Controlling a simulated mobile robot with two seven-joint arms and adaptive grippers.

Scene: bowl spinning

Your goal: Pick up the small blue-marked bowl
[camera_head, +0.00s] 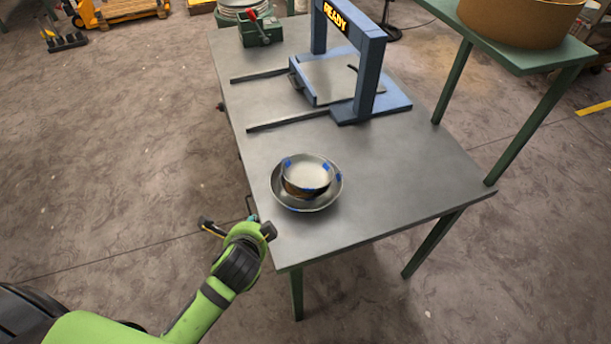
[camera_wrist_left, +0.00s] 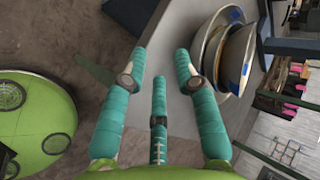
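The small bowl (camera_head: 307,172) has a pale inside, a brownish outer side and blue marks on its rim. It sits inside a larger silver bowl (camera_head: 322,202), also with blue marks, near the front left edge of the metal table. My left gripper (camera_head: 237,226) is beside the table's left edge, apart from the bowls. In the left wrist view its teal fingers (camera_wrist_left: 160,75) are spread open with nothing between them. There the small bowl (camera_wrist_left: 238,58) and the larger bowl (camera_wrist_left: 212,32) show at upper right, beyond the right finger. My right gripper is in neither view.
The grey metal table (camera_head: 400,185) is bare to the right of the bowls. A blue frame (camera_head: 367,70) with a "READY" sign stands behind them, with two dark rails (camera_head: 288,121) reaching left. A green vise-like device (camera_head: 260,30) is at the far end. A side table (camera_head: 530,52) stands right.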

